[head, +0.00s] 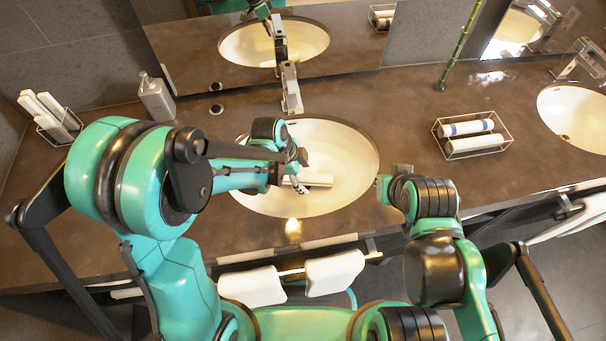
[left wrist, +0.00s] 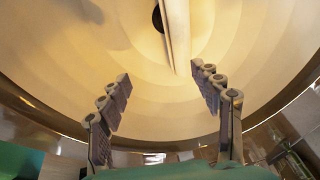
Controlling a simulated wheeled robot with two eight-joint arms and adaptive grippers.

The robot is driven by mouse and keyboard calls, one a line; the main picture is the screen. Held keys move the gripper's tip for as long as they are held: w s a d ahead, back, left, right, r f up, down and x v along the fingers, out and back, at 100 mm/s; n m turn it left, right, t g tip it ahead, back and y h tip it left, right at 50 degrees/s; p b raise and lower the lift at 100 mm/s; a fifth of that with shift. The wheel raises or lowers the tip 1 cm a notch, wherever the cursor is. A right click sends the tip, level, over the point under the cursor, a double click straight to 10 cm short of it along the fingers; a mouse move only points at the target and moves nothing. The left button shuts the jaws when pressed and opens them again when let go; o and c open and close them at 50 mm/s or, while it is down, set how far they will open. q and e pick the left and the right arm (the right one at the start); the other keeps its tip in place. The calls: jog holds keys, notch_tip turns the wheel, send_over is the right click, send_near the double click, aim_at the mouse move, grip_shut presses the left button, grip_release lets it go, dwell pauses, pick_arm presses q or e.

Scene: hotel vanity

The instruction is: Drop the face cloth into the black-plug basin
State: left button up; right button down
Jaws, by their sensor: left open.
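The face cloth, a white roll (head: 314,180), lies in the left basin (head: 352,153). In the left wrist view the roll (left wrist: 178,38) lies beside the dark round plug (left wrist: 157,18), on the pale bowl. My left gripper (head: 298,170) is over this basin. In the left wrist view its two fingers (left wrist: 162,88) are spread apart with nothing between them, and the roll lies beyond the fingertips. In the head view the gripper and forearm hide part of the bowl and its plug. My right arm is right of the basin; its fingers cannot be made out.
A tap (head: 291,88) stands behind the basin. A soap bottle (head: 156,98) and a rack of white rolls (head: 48,118) stand left. A wire rack (head: 474,153) holding rolls stands right, before a second basin (head: 577,118). White towels (head: 335,271) hang below the counter's front.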

pick_arm(q)
jog(key=shift+r, duration=0.1)
jog(key=v, duration=1.1)
jog(key=shift+r, duration=0.4)
jog(key=shift+s+a, duration=0.1)
jog(key=s+a+r+n+t+y, duration=0.1)
jog(key=s+a+r+n+t, duration=0.1)
jog(key=a+n, duration=0.5)
jog(key=s+a+r+n+t+y, duration=0.2)
jog(key=s+a+n+t, duration=0.2)
jog(key=n, duration=0.7)
jog(key=shift+s+a+n+y, duration=0.3)
jog(key=shift+s+a+n, duration=0.1)
jog(key=shift+s+a, duration=1.1)
jog(key=shift+d+r, duration=0.1)
jog(key=shift+r, duration=0.05)
